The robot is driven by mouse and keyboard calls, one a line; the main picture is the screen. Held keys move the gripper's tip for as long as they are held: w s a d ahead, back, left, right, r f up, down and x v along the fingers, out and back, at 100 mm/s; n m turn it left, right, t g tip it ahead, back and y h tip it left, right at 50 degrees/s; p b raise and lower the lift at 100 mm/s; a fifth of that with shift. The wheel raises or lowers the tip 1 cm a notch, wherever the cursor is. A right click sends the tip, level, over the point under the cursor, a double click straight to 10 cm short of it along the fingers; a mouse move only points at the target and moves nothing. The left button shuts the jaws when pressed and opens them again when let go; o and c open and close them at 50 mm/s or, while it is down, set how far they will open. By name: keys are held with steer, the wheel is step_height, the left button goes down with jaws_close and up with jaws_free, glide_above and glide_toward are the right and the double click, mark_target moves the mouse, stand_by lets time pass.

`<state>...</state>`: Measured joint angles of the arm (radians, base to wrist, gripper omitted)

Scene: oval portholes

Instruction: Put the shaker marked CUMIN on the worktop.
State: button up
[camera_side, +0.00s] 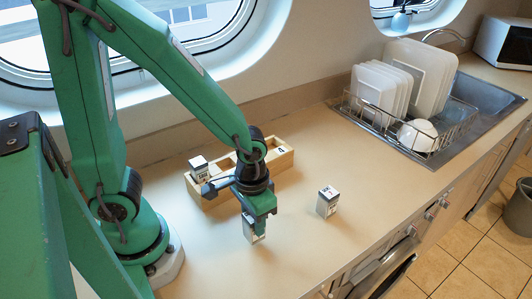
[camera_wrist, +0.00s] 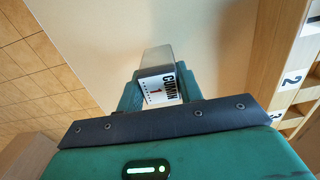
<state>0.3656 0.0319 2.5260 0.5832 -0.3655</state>
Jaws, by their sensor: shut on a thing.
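My gripper (camera_side: 257,214) is shut on a white shaker (camera_side: 251,233), held upright over the worktop (camera_side: 290,262) in front of the wooden rack. In the wrist view the shaker (camera_wrist: 157,88) sits between the two green fingers of my gripper (camera_wrist: 160,95), and its label reads CUMIN with a 1. In the side view the shaker's base is at or close to the worktop; I cannot tell whether it touches.
The wooden rack (camera_side: 219,194) has numbered places and holds another shaker (camera_side: 198,169) at its left end. A third shaker (camera_side: 327,202) stands on the worktop to the right. A dish rack (camera_side: 440,135) with plates and a sink (camera_side: 487,99) lie farther right. The worktop between is clear.

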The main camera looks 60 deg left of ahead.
steer(key=shift+f, duration=0.9)
steer(key=shift+f, duration=0.1)
steer(key=o, duration=1)
steer(key=shift+r, duration=6.15)
steer(key=shift+a, duration=0.1)
